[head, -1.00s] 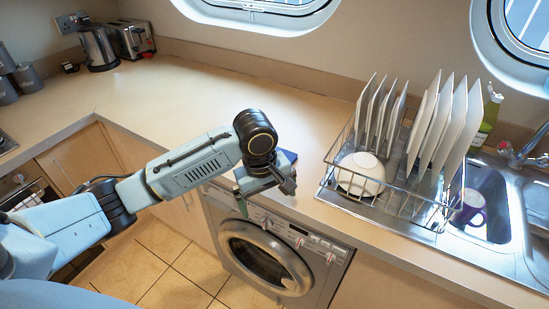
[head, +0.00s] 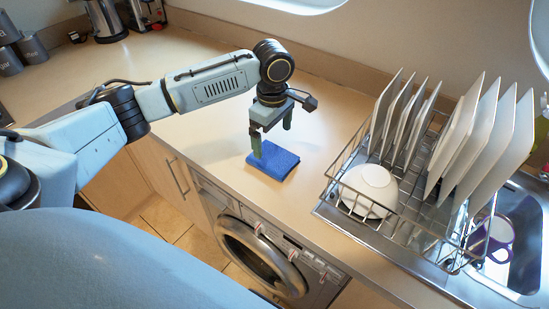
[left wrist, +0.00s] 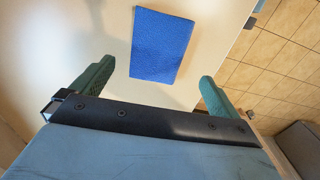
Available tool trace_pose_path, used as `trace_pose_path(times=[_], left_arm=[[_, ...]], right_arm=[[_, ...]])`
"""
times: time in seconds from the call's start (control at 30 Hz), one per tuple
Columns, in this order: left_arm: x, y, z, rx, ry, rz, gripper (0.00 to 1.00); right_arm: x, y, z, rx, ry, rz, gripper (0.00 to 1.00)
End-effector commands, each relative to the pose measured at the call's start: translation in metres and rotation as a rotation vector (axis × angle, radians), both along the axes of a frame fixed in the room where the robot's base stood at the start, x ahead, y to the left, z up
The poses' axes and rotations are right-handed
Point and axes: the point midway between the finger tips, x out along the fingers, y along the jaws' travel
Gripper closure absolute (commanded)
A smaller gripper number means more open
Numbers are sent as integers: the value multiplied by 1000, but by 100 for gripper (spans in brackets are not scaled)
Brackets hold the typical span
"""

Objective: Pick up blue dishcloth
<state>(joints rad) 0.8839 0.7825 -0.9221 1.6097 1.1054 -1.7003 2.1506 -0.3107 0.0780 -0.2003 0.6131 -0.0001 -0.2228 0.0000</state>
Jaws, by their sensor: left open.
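The blue dishcloth (head: 281,164) lies folded flat on the wooden counter, near its front edge above the washing machine. It also shows whole in the left wrist view (left wrist: 161,46), ahead of the fingers and apart from them. My left gripper (head: 271,142) is open above the counter, with its green fingers pointing down. In the head view one finger overlaps the cloth's left part; I cannot tell if it touches. In the left wrist view the gripper (left wrist: 152,84) has its two fingers wide apart with nothing between them. My right gripper is not in view.
A wire dish rack (head: 330,190) with several white plates and a white bowl (head: 368,190) stands right of the cloth. A kettle (head: 104,20) stands at the back left.

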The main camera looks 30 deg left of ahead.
Motion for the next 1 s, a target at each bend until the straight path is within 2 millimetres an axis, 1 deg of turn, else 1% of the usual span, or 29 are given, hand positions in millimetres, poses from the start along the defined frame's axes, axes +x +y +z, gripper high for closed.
trace_pose_path(times=[0.03, 0.17, 0.3, 0.4, 0.5, 0.6, 0.7, 0.9, 0.93, 1.0], left_arm=[[0, 0, -10, 1, 3, 0, 0], [0, 0, -24, -1, 1, -1, 0], [0, 0, -32, 0, 1, -2, 0], [0, 2, -46, 1, 2, -2, 0], [1, 3, -62, 0, 1, -2, 0], [1, 2, -73, 0, 0, -3, 0], [1, 2, -79, 0, -1, -3, 0], [1, 2, -79, 0, -1, -3, 0], [1, 2, -79, 0, -1, -3, 1], [1, 2, -79, 0, -1, -3, 10]], right_arm=[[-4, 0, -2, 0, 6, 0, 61], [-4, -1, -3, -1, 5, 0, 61], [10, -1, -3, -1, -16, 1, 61], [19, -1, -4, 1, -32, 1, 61], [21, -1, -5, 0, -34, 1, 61], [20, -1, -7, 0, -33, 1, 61], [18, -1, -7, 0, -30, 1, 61], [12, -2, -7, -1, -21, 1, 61], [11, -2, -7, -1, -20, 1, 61], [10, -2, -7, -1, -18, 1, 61]])
